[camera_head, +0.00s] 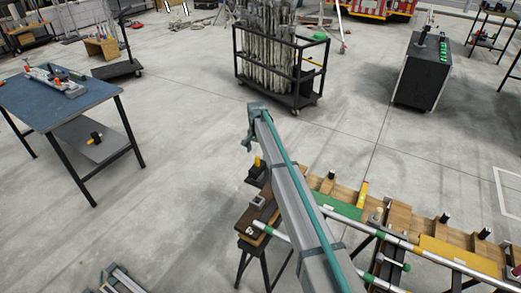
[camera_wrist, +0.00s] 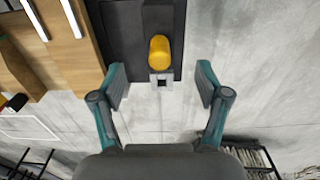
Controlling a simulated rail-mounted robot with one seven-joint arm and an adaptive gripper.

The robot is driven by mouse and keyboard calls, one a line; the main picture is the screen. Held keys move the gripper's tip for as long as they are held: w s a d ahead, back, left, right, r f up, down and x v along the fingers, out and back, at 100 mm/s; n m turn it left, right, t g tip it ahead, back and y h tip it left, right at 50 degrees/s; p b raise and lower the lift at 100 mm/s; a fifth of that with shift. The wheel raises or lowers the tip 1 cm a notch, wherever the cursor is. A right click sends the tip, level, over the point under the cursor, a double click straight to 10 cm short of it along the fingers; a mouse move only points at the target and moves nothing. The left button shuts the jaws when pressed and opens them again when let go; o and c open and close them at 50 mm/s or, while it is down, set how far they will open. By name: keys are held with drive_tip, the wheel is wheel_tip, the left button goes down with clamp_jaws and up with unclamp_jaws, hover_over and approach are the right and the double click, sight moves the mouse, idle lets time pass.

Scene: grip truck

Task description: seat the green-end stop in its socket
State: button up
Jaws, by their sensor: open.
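My gripper (camera_wrist: 162,84) is open, with its two teal-backed fingers spread and nothing between the pads. In the head view my gripper (camera_head: 247,142) hangs at the far end of my arm. A yellow rounded knob (camera_wrist: 159,50) on a dark block (camera_wrist: 160,18), with a small grey bracket at its near end, lies just ahead of the fingertips. The yellow knob (camera_head: 258,162) also shows in the head view, below my gripper. I cannot tell whether this is the green-end stop. A small grey block (camera_head: 258,200) sits on the dark bench end; I cannot tell if it is the socket.
A long wooden bench (camera_head: 400,218) with green and yellow sections runs right, partly hidden by my arm. A silver pipe (camera_head: 350,229) with a green end lies along it. A blue-topped table (camera_head: 60,95), a black cart (camera_head: 290,95) and a dark cabinet (camera_head: 422,75) stand apart on open floor.

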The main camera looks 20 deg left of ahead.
sight(257, 162)
wheel_tip(257, 162, down, 9)
drive_tip(key=shift+f+p, duration=0.1)
drive_tip(key=shift+p, duration=1.1)
drive_tip(key=c, duration=1.3)
drive_tip(key=o, duration=0.6)
drive_tip(key=c, duration=0.4)
drive_tip(key=shift+o, duration=0.2)
drive_tip(key=shift+r+p, duration=0.3)
drive_tip(key=shift+r, duration=1.05)
drive_tip(key=shift+r+p, duration=0.7)
drive_tip(key=shift+r, duration=1.8)
drive_tip(key=shift+r+p, duration=1.05)
drive_tip(key=shift+r, duration=2.7)
